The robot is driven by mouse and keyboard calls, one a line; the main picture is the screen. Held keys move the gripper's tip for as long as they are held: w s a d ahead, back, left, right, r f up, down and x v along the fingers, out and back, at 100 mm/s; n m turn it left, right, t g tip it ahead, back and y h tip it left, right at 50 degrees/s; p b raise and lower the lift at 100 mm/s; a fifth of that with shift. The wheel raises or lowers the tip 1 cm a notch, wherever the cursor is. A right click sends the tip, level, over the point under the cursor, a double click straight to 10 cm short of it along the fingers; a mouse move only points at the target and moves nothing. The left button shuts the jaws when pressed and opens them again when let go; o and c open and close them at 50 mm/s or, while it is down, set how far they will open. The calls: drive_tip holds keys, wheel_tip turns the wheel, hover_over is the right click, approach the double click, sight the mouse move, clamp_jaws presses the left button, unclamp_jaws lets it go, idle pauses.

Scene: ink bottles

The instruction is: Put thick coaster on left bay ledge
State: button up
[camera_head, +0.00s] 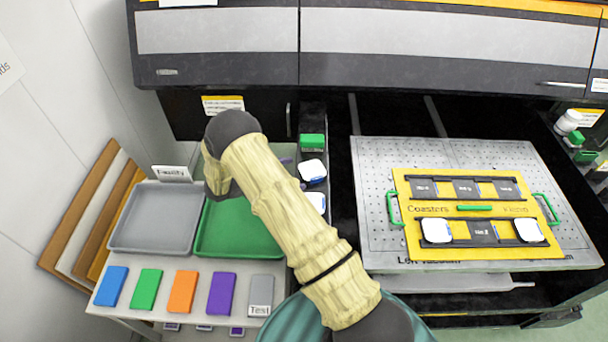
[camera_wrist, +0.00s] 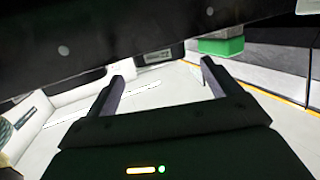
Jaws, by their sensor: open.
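White coaster-like pieces sit in the yellow Coasters tray (camera_head: 408,240), one at its front left (camera_head: 436,230) and one at its front right (camera_head: 528,230). Two more white pieces, an upper one (camera_head: 312,171) and a lower one (camera_head: 316,203), lie on a narrow dark ledge (camera_head: 313,118) left of the open drawer. I cannot tell which piece is the thick coaster. My gripper (camera_wrist: 163,82) is open and empty in the wrist view, its two dark fingers apart. In the head view I cannot make out its fingers.
A green-topped box (camera_head: 312,142) stands on the dark ledge. The yellow tray rests on a perforated metal plate (camera_head: 375,170) in the drawer. A grey tray (camera_head: 155,220) and a green tray (camera_head: 222,243) stand at left, behind several coloured blocks. A cabinet front spans the back.

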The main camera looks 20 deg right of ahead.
drive_tip(key=a, duration=0.3)
drive_tip(key=a+b, duration=0.1)
drive_tip(key=a, duration=0.1)
drive_tip(key=shift+r, duration=0.4)
drive_tip(key=w+d+r+n+t+y, duration=0.2)
drive_tip(key=w+r+n+t+y, duration=0.2)
drive_tip(key=w+r+t, duration=0.35)
wheel_tip(320, 180, up, 5)
drive_tip(key=a+n+t+y, duration=0.3)
drive_tip(key=n+y, duration=0.3)
drive_tip(key=y, duration=0.2)
drive_tip(key=s+d+n+g+y, duration=0.1)
drive_tip(key=s+n+g, duration=0.3)
drive_tip(key=s, duration=1)
drive_tip(key=s+d+n+g+y, duration=0.1)
drive_tip(key=s+n+g+y, duration=0.2)
drive_tip(key=s, duration=1.1)
drive_tip(key=shift+s+n+g, duration=0.15)
drive_tip(key=shift+n+g, duration=0.3)
drive_tip(key=shift+n, duration=0.05)
